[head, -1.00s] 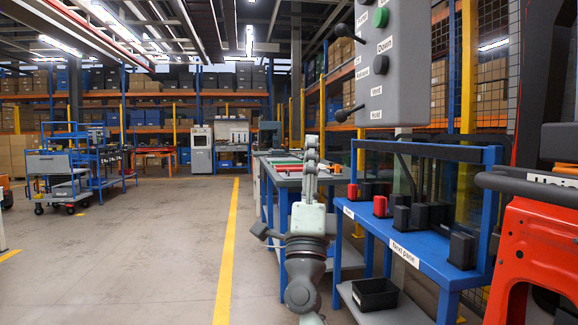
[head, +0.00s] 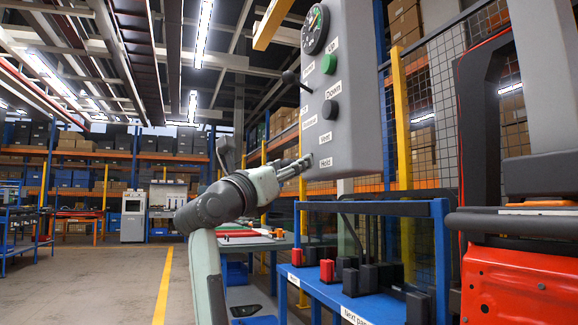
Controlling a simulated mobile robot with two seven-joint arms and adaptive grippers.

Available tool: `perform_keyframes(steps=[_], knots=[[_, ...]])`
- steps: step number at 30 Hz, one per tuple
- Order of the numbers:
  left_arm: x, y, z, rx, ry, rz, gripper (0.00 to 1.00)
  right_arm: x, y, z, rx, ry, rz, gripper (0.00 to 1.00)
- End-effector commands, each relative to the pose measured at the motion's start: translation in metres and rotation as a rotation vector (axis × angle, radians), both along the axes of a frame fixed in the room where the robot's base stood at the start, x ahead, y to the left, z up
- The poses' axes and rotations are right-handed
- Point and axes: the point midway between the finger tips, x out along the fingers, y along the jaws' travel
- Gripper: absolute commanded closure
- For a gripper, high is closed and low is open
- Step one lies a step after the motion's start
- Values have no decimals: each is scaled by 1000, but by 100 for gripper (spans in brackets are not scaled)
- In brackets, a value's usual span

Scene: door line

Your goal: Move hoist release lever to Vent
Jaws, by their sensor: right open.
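The grey control box (head: 350,90) hangs at the upper centre right. Its face has a round gauge, a green button, a black button and labels, including Vent (head: 325,138) above Hold (head: 326,162). An upper lever (head: 291,78) with a dark knob sticks out from the box's left side. My right gripper (head: 300,165) reaches up from below, its fingers pointing right at the box's lower left edge, level with the Hold label. It is open. The hoist release lever is hidden at the fingers, so its position and any contact cannot be told. My left gripper is out of view.
A blue bench (head: 340,296) with black and red blocks stands below the box. A red machine panel (head: 520,285) is at the right. A grey worktable (head: 250,243) stands behind my arm. The floor at left, with a yellow line (head: 163,285), is clear.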

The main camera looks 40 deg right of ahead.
Motion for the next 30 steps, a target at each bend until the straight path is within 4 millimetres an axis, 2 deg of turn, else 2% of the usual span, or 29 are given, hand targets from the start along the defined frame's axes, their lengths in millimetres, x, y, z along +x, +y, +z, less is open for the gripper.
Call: perform_keyframes(steps=[3, 11, 23, 30], knots=[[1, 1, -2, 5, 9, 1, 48, 2, -6, 2, -1, 0, -2, 47], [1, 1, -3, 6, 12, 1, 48, 2, -6, 2, 0, 0, -1, 49], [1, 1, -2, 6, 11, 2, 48, 2, -6, 2, 0, 1, 0, 98], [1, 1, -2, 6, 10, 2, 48, 3, -6, 2, 0, 1, 0, 100]])
